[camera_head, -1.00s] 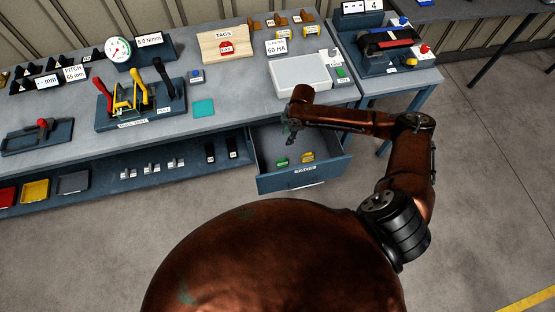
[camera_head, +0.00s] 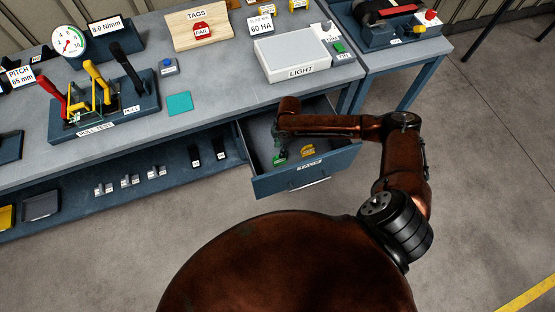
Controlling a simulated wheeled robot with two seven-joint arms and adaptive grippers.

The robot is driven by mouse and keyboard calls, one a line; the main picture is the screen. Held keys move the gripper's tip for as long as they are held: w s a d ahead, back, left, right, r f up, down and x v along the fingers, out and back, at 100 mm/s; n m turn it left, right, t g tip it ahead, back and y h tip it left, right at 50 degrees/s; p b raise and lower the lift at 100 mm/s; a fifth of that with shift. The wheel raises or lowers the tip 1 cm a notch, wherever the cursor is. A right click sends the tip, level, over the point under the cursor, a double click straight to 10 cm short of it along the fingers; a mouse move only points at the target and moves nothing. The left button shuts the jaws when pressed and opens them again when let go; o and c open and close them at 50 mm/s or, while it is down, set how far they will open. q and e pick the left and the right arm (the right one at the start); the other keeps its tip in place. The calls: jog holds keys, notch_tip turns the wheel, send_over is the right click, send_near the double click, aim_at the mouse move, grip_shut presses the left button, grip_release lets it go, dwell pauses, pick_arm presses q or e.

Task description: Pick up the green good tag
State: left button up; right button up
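The green tag (camera_head: 280,161) lies in the open drawer (camera_head: 263,186), toward its left front. A yellow tag (camera_head: 308,151) lies to its right. My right gripper (camera_head: 277,147) hangs down into the drawer from the end of my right arm, just above or behind the green tag. It is dark and small in the picture, so I cannot tell whether its fingers are open or whether they touch the tag. My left gripper is not in view.
The drawer's walls stand close around the gripper, under the bench top. The light box (camera_head: 292,58) is on the bench above it. The TAGS board (camera_head: 200,28) with a red FAIL tag (camera_head: 202,31) stands at the back. A pull test fixture (camera_head: 105,115) is at left.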

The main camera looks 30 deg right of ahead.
jog(key=f, duration=0.2)
jog(key=f+b, duration=0.1)
jog(key=f, duration=0.2)
jog(key=f+b, duration=0.1)
jog(key=f, duration=0.1)
jog(key=shift+s+a+f, duration=0.2)
jog(key=shift+s+a, duration=0.15)
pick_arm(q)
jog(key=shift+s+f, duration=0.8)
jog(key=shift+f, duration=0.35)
pick_arm(e)
jog(key=shift+r, duration=0.1)
jog(key=shift+c, duration=0.4)
grip_shut()
